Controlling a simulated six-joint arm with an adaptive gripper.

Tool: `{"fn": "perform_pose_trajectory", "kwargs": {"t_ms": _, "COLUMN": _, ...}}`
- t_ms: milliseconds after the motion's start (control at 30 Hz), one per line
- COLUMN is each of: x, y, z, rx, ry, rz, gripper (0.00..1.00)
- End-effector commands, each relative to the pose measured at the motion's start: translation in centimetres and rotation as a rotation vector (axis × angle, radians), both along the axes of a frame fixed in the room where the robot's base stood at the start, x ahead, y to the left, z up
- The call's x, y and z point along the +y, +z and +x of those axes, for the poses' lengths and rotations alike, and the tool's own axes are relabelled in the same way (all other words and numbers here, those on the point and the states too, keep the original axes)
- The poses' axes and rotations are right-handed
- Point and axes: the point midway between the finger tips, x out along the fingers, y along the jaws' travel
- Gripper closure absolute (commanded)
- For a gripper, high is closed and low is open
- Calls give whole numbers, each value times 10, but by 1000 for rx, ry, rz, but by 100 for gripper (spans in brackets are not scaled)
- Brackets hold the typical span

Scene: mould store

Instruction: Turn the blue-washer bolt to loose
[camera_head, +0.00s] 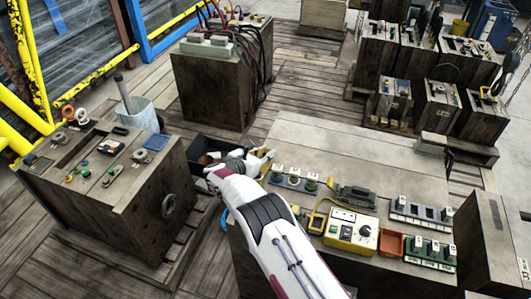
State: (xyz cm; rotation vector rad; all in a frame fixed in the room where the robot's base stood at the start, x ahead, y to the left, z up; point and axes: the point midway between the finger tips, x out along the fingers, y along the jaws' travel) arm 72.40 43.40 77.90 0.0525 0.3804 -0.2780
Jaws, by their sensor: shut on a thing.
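A row of pale-headed bolts (294,173) stands on a dark plate on the light-topped bench. Coloured washers show at their feet, one of them green; they are too small to tell the blue one for sure. My white arm reaches in from the bottom of the picture. My gripper (268,159) is at the left end of this row, by the bench's left edge. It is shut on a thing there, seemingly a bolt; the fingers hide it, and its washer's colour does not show.
A yellow control box (351,231), an orange tray (390,242) and green-based switch units (430,252) stand right of the row. A black bin (205,147) is behind my wrist. A wooden block with small parts (110,180) stands left. The bench's far part is clear.

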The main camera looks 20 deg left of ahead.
Motion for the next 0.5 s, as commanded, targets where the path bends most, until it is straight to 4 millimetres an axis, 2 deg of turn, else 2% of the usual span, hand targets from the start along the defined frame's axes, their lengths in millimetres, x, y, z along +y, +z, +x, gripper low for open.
{"fn": "perform_pose_trajectory", "kwargs": {"t_ms": 33, "x": 2, "y": 5, "z": 2, "rx": -6, "ry": 12, "rz": 3, "gripper": 100}}
{"fn": "perform_pose_trajectory", "kwargs": {"t_ms": 500, "x": 1, "y": 6, "z": 0, "rx": -4, "ry": 100, "rz": 4, "gripper": 100}}
